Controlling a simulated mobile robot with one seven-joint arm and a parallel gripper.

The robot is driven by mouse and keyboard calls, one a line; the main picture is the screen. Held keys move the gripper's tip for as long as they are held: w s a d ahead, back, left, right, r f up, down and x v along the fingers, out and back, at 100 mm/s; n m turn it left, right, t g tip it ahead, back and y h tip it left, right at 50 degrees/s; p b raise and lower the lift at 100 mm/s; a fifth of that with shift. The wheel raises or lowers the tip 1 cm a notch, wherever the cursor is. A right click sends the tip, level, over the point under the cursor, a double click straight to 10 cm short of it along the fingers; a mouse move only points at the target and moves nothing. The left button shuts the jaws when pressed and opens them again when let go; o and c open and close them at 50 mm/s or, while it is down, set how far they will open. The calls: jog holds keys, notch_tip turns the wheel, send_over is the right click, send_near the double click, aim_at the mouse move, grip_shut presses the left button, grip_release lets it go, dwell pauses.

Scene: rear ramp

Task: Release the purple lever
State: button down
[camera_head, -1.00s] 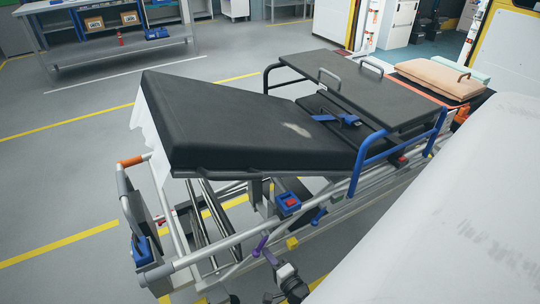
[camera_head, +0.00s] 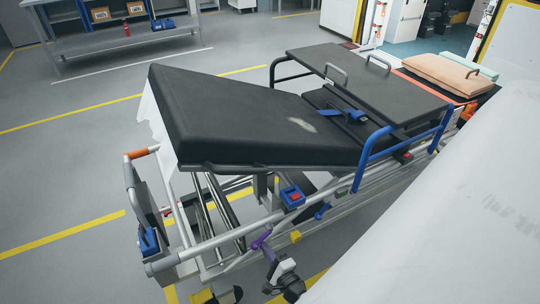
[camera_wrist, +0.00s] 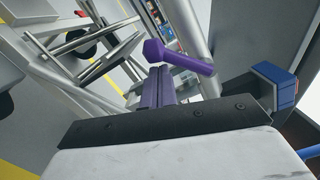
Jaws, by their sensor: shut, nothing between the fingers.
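The purple lever (camera_head: 262,241) sits on the lower side rail of the stretcher, below the raised black backrest (camera_head: 250,125). In the wrist view the lever (camera_wrist: 182,59) crosses just ahead of my fingertips, its thick knob end to the left. My gripper (camera_wrist: 160,72) is shut and empty, its narrow fingers pointing at the lever's underside near the knob. I cannot tell whether they touch it. In the head view my gripper is small and partly blocked by my wrist, just below and right of the lever.
A blue and red catch (camera_head: 292,197) is on the rail above the lever; it is likely the blue block (camera_wrist: 275,83) at right in the wrist view. Metal rails crowd the lever. Open grey floor (camera_head: 65,180) lies left. A workbench (camera_head: 125,38) stands behind.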

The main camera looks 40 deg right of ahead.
aim_at(257, 248)
jog(key=a+r+m+p, duration=0.1)
jog(key=m, duration=0.2)
jog(key=a+r+m+p, duration=0.1)
jog(key=m+p, duration=0.1)
jog(key=m, duration=0.1)
jog(key=a+r+m+p, duration=0.1)
jog(key=r+m, duration=0.1)
jog(key=m, duration=0.1)
jog(key=shift+w+h, duration=0.4)
jog(key=shift+a+r+p, duration=0.1)
jog(key=shift+r+p, duration=0.1)
jog(key=shift+p, duration=0.1)
dwell(0.3)
